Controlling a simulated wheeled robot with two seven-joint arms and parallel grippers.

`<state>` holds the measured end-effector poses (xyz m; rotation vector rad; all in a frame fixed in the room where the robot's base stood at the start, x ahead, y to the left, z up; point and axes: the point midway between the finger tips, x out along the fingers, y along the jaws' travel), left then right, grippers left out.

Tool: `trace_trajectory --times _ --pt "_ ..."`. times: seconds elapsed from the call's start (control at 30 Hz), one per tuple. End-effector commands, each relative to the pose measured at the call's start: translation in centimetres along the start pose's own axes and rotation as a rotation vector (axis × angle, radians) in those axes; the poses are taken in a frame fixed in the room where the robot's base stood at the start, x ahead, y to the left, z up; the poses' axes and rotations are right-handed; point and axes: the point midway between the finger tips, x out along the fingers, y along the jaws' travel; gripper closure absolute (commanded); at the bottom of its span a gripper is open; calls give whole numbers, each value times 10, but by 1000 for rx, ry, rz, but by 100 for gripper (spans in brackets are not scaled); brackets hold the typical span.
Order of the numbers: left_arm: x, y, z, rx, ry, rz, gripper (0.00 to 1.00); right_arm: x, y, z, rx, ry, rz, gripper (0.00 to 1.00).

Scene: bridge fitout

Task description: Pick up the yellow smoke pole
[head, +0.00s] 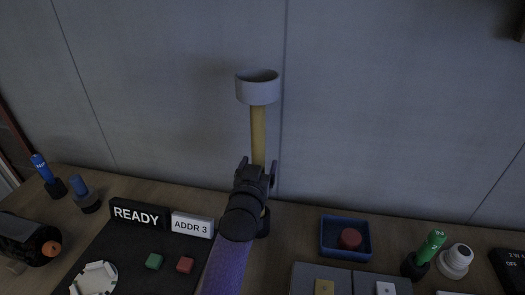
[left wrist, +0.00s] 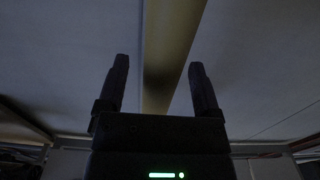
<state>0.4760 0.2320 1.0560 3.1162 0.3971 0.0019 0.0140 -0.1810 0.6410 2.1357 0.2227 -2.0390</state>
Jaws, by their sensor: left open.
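The yellow smoke pole (head: 258,130) stands upright near the back of the table, with a grey cup (head: 257,88) on its top. Its foot is mostly hidden behind my left arm, with a dark base partly showing. My left gripper (head: 257,168) is open at the lower part of the pole. In the left wrist view, the pole (left wrist: 168,50) runs between the two open fingers (left wrist: 160,85), with a gap on each side. My right gripper is not in view.
A black READY sign (head: 138,214) and a white ADDR 3 block (head: 192,225) stand left of my arm. A blue tray (head: 345,252) holding a red knob (head: 350,238), a green handle (head: 430,246) and a white device (head: 456,261) are at right. A grey wall (head: 390,90) rises behind.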

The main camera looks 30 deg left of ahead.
Motion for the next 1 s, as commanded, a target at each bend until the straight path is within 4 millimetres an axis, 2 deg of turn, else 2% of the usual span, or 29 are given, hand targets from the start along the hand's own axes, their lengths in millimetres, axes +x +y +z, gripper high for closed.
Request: trace_trajectory --times 0.17,0.2,0.33,0.57,0.6,0.93,1.0 --pt "0 0 0 0 0 0 17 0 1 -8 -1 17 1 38" --pt "0 0 0 0 0 0 21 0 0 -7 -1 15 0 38" --pt "0 0 0 0 -1 0 49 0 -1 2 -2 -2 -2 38" --pt "0 0 0 1 -1 0 97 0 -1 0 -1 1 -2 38" --pt "0 0 0 1 -1 0 100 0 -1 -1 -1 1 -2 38" --pt "0 0 -1 1 1 0 100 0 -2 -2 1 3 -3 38" --pt "0 0 -8 1 3 0 100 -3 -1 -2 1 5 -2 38"
